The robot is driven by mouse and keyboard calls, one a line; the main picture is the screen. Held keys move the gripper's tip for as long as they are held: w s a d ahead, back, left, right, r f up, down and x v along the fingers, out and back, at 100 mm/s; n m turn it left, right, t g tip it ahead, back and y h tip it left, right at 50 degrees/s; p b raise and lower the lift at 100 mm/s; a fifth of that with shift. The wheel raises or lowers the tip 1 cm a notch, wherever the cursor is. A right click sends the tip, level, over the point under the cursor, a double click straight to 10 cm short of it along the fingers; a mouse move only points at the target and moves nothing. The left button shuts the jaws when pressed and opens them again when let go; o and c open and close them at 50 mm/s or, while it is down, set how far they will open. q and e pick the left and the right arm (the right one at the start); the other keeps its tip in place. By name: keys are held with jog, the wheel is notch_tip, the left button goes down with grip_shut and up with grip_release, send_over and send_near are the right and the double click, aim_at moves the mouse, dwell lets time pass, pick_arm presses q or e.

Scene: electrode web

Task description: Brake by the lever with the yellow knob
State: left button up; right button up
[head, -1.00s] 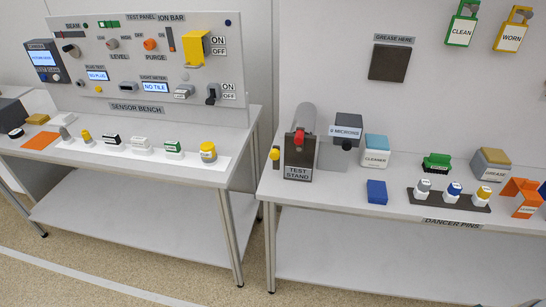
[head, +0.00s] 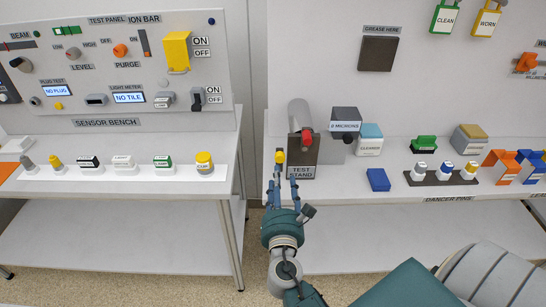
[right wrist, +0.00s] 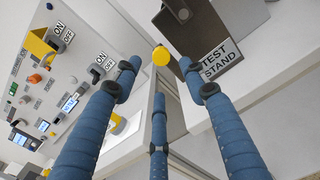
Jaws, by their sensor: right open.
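The lever's yellow knob (head: 280,156) stands at the left side of the test stand (head: 302,152), near the left edge of the right table. My right gripper (head: 285,193) reaches up from below in the head view, with its fingers apart just under the knob. In the right wrist view the yellow knob (right wrist: 160,55) lies between and just beyond the open fingertips (right wrist: 159,77). No finger clearly touches it. The lever's shaft below the knob is mostly hidden. My left gripper is not in view.
The test stand has a red part (head: 307,138) and a label plate. A grey box marked microns (head: 345,121), a cleaner block (head: 369,139) and a blue block (head: 378,180) stand to its right. A gap separates this table from the sensor bench (head: 215,176).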

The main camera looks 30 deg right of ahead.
aim_at(280, 160)
jog(key=p+x, duration=0.1)
jog(key=x, duration=0.4)
jog(key=shift+s+d+r, duration=0.1)
jog(key=shift+r, duration=0.05)
jog(key=x, duration=0.4)
jog(key=shift+p, duration=0.35)
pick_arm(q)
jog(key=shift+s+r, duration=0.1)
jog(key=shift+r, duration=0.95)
pick_arm(e)
jog(key=shift+w+d+f, duration=0.2)
jog(key=shift+w+f, duration=0.05)
jog(key=shift+w, duration=0.35)
